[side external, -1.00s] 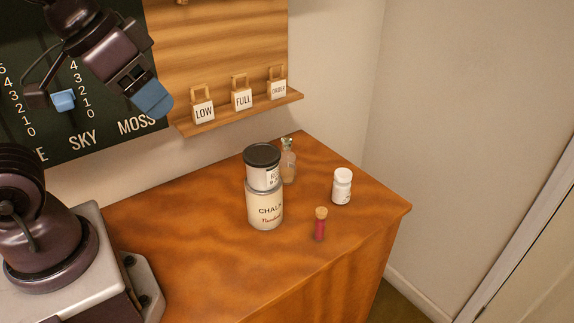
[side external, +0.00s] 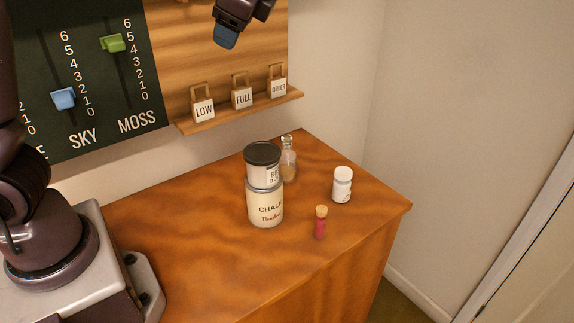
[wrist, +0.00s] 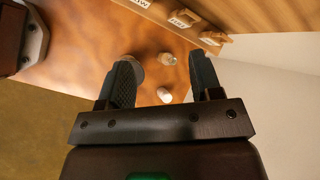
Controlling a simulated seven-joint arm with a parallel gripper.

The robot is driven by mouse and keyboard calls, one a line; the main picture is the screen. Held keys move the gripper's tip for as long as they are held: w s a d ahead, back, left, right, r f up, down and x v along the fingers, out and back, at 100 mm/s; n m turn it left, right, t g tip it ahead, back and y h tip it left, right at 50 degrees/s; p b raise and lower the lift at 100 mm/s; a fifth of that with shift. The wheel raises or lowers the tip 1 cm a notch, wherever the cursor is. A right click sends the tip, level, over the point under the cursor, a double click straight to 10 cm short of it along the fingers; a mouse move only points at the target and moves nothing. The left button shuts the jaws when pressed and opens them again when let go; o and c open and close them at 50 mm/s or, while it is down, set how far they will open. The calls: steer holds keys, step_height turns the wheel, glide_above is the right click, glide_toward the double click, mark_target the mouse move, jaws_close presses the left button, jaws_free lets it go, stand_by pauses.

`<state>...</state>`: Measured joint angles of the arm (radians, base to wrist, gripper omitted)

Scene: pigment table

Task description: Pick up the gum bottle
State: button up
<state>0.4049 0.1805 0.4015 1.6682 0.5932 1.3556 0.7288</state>
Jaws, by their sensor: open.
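The glass bottle with amber contents (side external: 289,165), which looks like the gum bottle, stands upright on the wooden table, behind and right of a chalk can (side external: 265,206). Its label is not readable. In the wrist view it seems to be the pale shape (wrist: 167,58) between my fingers, far below them. My gripper (side external: 229,35) is at the top of the side view, in front of the wooden board, high above the table and partly cut off. In the wrist view the gripper (wrist: 162,72) is open, with nothing between its fingers.
A dark-lidded container (side external: 262,165) is stacked on the chalk can, close to the bottle. A white jar (side external: 342,185) and a corked red vial (side external: 320,223) stand to the right. A shelf (side external: 240,112) with tags juts from the wall. The front of the table is clear.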

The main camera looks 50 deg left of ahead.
steer(key=w+d+m+y, duration=0.8)
steer(key=w+y, duration=0.3)
steer(key=w, duration=0.1)
glide_toward(283, 137)
steer(key=shift+t, duration=0.3)
steer(key=a, duration=0.6)
steer(key=shift+w+f, duration=0.1)
steer(key=shift+f, duration=0.25)
steer(key=shift+w+a, duration=0.2)
steer(key=shift+a, duration=1.15)
steer(key=shift+w+a, duration=0.15)
steer(key=shift+a, duration=1.2)
jaws_close()
